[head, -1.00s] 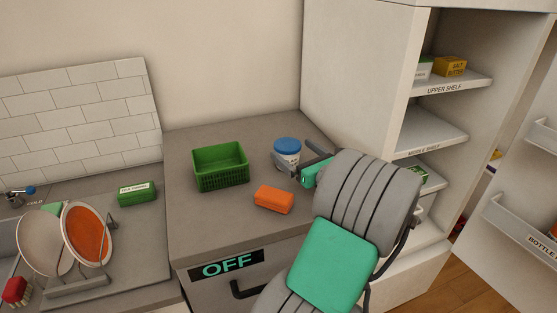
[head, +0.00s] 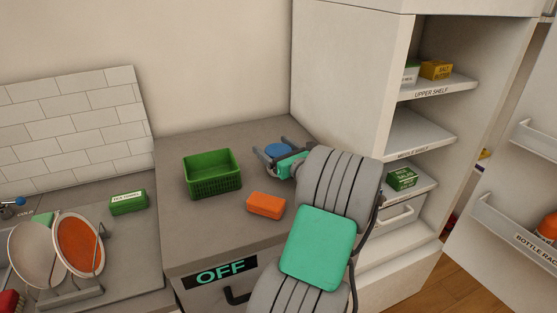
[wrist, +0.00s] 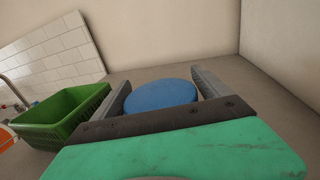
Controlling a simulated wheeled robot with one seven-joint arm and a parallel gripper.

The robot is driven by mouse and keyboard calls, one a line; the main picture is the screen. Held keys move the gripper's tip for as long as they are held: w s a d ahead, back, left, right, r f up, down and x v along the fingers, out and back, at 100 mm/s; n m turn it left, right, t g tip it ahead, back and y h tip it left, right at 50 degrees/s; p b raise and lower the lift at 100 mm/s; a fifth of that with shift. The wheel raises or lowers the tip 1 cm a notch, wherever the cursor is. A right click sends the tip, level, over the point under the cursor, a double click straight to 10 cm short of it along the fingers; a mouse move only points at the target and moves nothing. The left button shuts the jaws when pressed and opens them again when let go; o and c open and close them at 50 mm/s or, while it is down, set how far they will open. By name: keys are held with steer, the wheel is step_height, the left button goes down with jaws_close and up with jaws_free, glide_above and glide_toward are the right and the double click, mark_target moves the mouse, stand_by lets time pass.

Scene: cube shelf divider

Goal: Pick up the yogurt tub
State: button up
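The yogurt tub, with its blue lid, is on the grey counter; in the head view the lid (head: 278,148) shows between my gripper's fingers. My gripper (head: 270,146) covers most of its white body. In the wrist view the lid (wrist: 160,95) sits between the two grey fingers of my gripper (wrist: 160,79), one on each side. The fingers are spread wide, and I see no clear sign of them squeezing the tub. The tub looks upright.
A green basket (head: 212,180) stands left of the tub, and an orange block (head: 266,205) lies in front of it. The white shelf unit's side wall (head: 340,85) rises close on the right, with the back wall (head: 215,60) behind. The counter (head: 205,235) in front is clear.

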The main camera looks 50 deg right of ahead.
steer(key=c, duration=1.4)
